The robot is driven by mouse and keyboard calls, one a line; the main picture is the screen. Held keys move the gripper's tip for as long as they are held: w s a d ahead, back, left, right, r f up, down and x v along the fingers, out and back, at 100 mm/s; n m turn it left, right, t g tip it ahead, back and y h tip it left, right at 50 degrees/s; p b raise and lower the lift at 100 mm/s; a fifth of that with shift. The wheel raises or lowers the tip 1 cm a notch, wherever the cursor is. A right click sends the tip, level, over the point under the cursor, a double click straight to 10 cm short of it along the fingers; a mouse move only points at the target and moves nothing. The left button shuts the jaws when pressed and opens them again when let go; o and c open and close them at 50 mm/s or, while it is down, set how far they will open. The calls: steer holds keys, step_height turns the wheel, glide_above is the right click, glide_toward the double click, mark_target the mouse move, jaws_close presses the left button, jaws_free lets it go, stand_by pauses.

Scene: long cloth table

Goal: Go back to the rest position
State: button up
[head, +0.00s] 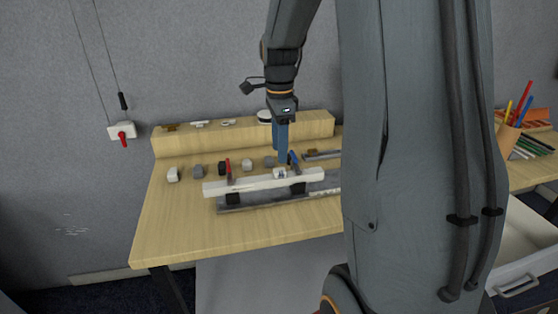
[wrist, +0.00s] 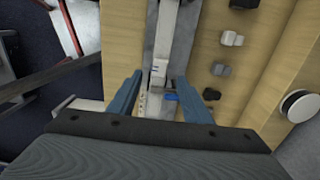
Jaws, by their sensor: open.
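My gripper (head: 282,165) points down over the workbench (head: 190,230) in the head view, its blue fingers just above a long white bar (head: 240,186). In the wrist view my gripper (wrist: 159,76) has its two blue fingers spread apart. A small white block (wrist: 158,70) on the bar shows between them, with no clear contact on either finger. The block also shows in the head view (head: 281,174) below the fingertips.
A raised wooden shelf (head: 310,125) runs along the back. A pencil holder (head: 507,138) stands right.

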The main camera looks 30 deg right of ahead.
steer(key=shift+r, duration=0.7)
steer(key=s+a+f+n, duration=0.4)
steer(key=s+a+n, duration=0.3)
steer(key=n, duration=0.3)
steer(key=s+a+f+n+t, duration=0.1)
steer(key=s+a+f+n, duration=0.2)
steer(key=s+a+n, duration=0.4)
steer(key=n, duration=0.3)
steer(key=shift+s+a+f, duration=0.3)
steer(key=shift+a+f, duration=0.05)
steer(key=shift+s+a+f+n, duration=0.15)
steer(key=shift+s+n, duration=0.1)
steer(key=shift+n, duration=0.35)
steer(key=shift+c, duration=0.6)
